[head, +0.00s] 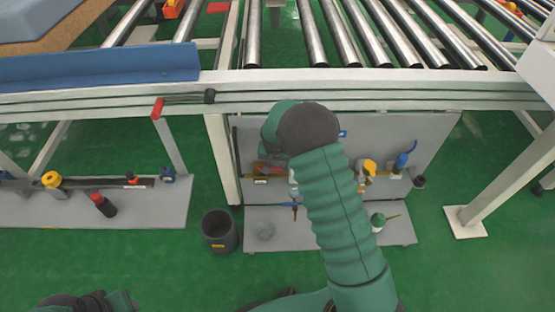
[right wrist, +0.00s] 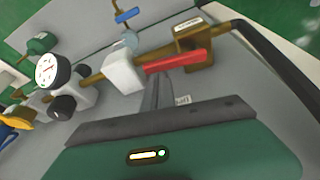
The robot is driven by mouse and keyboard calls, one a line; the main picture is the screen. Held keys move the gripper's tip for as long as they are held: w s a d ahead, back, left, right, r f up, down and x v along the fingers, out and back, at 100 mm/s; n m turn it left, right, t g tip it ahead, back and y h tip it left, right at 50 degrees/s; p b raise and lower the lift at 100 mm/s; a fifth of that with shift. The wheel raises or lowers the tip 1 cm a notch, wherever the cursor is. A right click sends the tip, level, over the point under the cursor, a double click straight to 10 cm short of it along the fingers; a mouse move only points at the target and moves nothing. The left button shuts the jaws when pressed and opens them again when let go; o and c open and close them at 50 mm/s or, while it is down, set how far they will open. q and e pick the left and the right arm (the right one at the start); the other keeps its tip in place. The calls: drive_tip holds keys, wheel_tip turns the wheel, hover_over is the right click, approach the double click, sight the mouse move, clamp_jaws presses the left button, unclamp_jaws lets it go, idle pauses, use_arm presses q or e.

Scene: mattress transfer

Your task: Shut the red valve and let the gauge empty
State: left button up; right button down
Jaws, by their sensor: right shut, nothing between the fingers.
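The red valve handle (right wrist: 175,62) shows in the right wrist view, lying roughly along the brass pipe between a white block (right wrist: 124,73) and a brown bracket (right wrist: 193,38). The gauge (right wrist: 52,70) has a round white face and black rim, left of the white block; its needle is too small to read. My right gripper (right wrist: 159,82) is shut and empty, its tips right at the handle's lower side; I cannot tell whether they touch. In the head view my right arm hides this gripper. A dark part of my left arm (head: 88,302) shows at the bottom left; its fingers are not discernible.
The pipework is on a grey panel (head: 418,135) under the roller conveyor (head: 313,38). A dark bin (head: 219,231) stands left of the grey lower shelf (head: 290,246). A blue valve handle (right wrist: 128,15) sits above the pipe. Green floor is open in front.

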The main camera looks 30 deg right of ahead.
sight(278, 171)
drive_tip(key=m+p, duration=0.1)
drive_tip(key=s+m+p, duration=0.1)
drive_tip(key=a+m+p, duration=0.1)
drive_tip(key=shift+s+a+r+g+h, duration=0.1)
drive_tip(key=shift+s+r+g+h, duration=0.2)
drive_tip(key=shift+g+h, duration=0.1)
drive_tip(key=shift+s+a+m+g+p, duration=0.35)
drive_tip(key=shift+m+p, duration=0.4)
drive_tip(key=shift+m, duration=0.35)
drive_tip(key=m+p, duration=0.1)
drive_tip(key=a+m+p, duration=0.1)
drive_tip(key=shift+s+a+f+m+g+h, duration=0.1)
drive_tip(key=shift+s+a+m+g+h, duration=0.05)
drive_tip(key=shift+s+m+g+h, duration=0.2)
drive_tip(key=a+m, duration=0.1)
drive_tip(key=m, duration=0.1)
drive_tip(key=a+m+g+p, duration=0.1)
drive_tip(key=a+m, duration=0.1)
drive_tip(key=a+m+g, duration=0.1)
drive_tip(key=m, duration=0.2)
drive_tip(key=shift+s+a+f+p, duration=0.1)
drive_tip(key=shift+a+f+p, duration=0.05)
drive_tip(key=shift+p, duration=0.15)
drive_tip(key=shift+a, duration=0.2)
